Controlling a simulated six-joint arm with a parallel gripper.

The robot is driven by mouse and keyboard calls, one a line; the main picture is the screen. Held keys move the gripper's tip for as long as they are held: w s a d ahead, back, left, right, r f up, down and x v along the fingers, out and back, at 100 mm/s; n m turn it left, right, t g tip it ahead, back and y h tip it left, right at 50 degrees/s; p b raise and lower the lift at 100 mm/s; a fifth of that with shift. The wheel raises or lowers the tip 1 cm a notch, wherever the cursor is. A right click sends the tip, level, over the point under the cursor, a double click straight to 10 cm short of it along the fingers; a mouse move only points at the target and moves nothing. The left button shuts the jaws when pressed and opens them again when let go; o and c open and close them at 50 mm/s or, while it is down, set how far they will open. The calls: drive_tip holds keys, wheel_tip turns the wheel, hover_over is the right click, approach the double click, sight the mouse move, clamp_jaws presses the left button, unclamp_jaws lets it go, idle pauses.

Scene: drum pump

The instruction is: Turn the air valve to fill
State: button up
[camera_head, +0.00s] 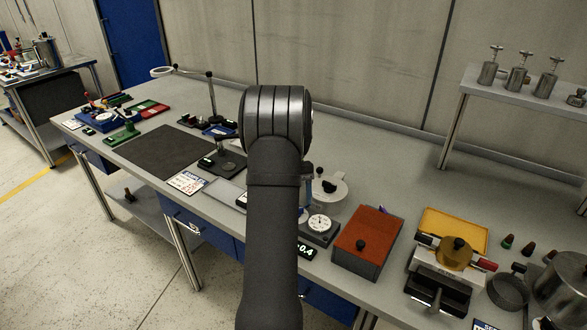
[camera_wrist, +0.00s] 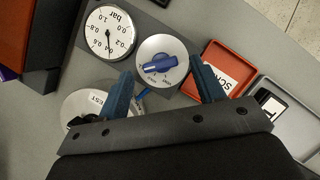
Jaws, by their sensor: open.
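The air valve is a blue bar-shaped knob (camera_wrist: 160,64) on a round silver plate in the wrist view. Its bar lies nearly level in the picture, with a pale mark at its left end. Small dark lettering is below it, too small to read surely. A round white pressure gauge (camera_wrist: 110,32) marked "bar" is to its left; it also shows in the head view (camera_head: 320,222). My gripper (camera_wrist: 163,78) is open, its two teal fingers apart, one on each side of the valve in the picture. I cannot tell whether they touch it. My arm mostly hides the valve in the head view.
A red tray (camera_wrist: 206,53) with a paper label is right of the valve. A pale disc (camera_wrist: 76,104) is at lower left, partly behind a finger. A red-topped box (camera_head: 371,228) stands right of the gauge. The bench (camera_head: 400,182) is clear behind it.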

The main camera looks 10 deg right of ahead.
drive_tip(key=v, duration=1.5)
drive_tip(key=shift+r, duration=0.3)
drive_tip(key=shift+f, duration=0.1)
drive_tip(key=x, duration=1.7)
drive_tip(key=shift+f, duration=0.2)
